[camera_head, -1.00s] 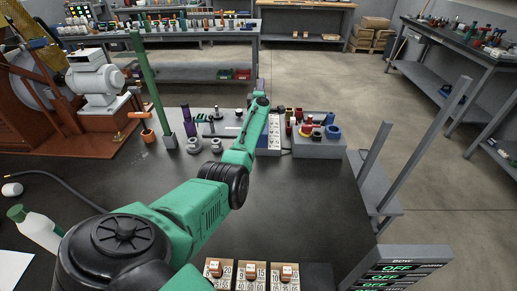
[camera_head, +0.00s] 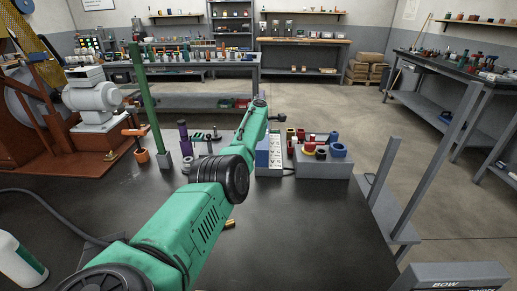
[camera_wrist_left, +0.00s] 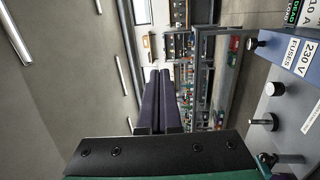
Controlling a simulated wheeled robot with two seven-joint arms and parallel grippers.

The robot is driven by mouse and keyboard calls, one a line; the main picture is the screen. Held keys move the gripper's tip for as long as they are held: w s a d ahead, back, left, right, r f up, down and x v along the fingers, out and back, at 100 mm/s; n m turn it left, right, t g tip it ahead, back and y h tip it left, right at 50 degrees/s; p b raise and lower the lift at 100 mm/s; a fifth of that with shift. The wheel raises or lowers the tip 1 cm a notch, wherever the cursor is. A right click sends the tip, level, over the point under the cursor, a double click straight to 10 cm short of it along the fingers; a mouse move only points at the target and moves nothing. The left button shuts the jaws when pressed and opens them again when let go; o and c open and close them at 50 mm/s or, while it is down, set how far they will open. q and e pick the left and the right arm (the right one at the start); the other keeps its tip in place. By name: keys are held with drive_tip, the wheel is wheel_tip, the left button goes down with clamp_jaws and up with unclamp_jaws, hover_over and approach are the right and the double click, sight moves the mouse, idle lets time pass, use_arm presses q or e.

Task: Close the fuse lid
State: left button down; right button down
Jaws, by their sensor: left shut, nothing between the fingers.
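In the left wrist view, a blue panel (camera_wrist_left: 288,52) with a white label reading "FUSES 230 V" stands at the right edge, turned on its side. I cannot tell whether this panel is the fuse lid itself, nor how far any lid is open. My left gripper (camera_wrist_left: 159,72) shows dark purple fingers lying together, shut and empty, apart from the panel and to its left in the picture. In the head view, my green left arm reaches forward over the dark bench, and its far end hides part of what lies behind it. My right gripper is not in view.
In the wrist view, a grey face with knobs (camera_wrist_left: 275,89) sits beside the label. In the head view, a grey block with coloured rings (camera_head: 322,165), a white-faced strip (camera_head: 275,152) and a green post (camera_head: 148,100) stand on the bench. The bench's front right is clear.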

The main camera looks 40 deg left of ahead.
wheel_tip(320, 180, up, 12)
drive_tip(key=p, duration=1.1)
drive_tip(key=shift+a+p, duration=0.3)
drive_tip(key=shift+p, duration=0.1)
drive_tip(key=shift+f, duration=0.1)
